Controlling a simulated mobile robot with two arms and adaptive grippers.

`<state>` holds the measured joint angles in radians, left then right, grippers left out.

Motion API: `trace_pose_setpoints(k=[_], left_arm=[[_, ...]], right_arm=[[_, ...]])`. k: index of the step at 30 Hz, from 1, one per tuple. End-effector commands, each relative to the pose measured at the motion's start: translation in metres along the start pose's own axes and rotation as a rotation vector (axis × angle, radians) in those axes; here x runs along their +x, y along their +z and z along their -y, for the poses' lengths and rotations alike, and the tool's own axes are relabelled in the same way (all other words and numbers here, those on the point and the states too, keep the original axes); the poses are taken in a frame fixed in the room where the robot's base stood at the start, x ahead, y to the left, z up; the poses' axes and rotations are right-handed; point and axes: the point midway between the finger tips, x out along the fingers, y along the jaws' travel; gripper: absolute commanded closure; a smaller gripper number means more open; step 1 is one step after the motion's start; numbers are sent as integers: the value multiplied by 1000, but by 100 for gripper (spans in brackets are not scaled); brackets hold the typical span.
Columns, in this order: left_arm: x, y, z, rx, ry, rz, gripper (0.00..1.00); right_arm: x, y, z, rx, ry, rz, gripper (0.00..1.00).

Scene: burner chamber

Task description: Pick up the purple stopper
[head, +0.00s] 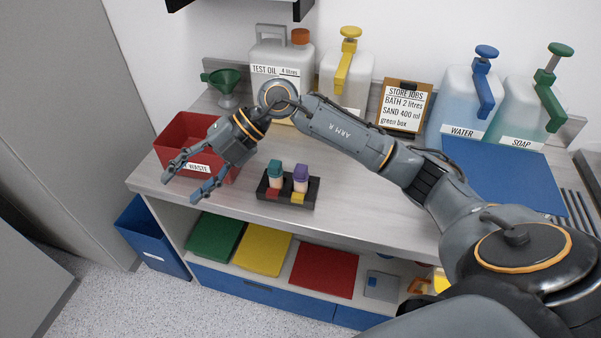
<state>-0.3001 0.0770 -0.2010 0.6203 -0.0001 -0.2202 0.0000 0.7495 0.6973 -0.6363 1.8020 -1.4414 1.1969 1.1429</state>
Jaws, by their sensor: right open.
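The purple stopper (301,173) sits on top of a small pale bottle in a dark rack (288,203) on the bench. A teal stopper (275,168) tops the bottle just left of it in the same rack. My right gripper (182,186) is open and empty, over the red waste bin's front edge, left of the rack and apart from the stopper. Its arm reaches in from the right and passes behind the rack. My left gripper is not in view.
The red bin (183,127) stands on the bench's left end. A green funnel (226,82), test oil jug (268,47), clear jug with yellow pump (349,62), store jobs board (405,105), water jug (470,100) and soap jug (528,105) line the back. A blue mat (505,177) lies right.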

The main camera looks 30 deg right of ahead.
Motion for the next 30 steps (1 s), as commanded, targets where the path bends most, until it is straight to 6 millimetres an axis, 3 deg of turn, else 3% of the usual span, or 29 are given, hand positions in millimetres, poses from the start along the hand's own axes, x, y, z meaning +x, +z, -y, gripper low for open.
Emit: trace_pose_setpoints(k=[1,3,6,9,13,17,30], left_arm=[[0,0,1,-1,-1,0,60],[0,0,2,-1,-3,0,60],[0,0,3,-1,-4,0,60],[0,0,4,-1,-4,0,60],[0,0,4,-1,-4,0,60],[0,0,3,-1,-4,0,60],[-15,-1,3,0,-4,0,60]], right_arm=[[-23,22,18,18,-150,69,49],[-59,46,46,79,-352,166,49],[-119,70,75,191,-580,309,49],[-170,81,92,302,-736,428,49],[-211,83,102,399,-844,521,49],[-218,85,114,433,-878,546,49],[-180,104,171,431,-876,545,49]])
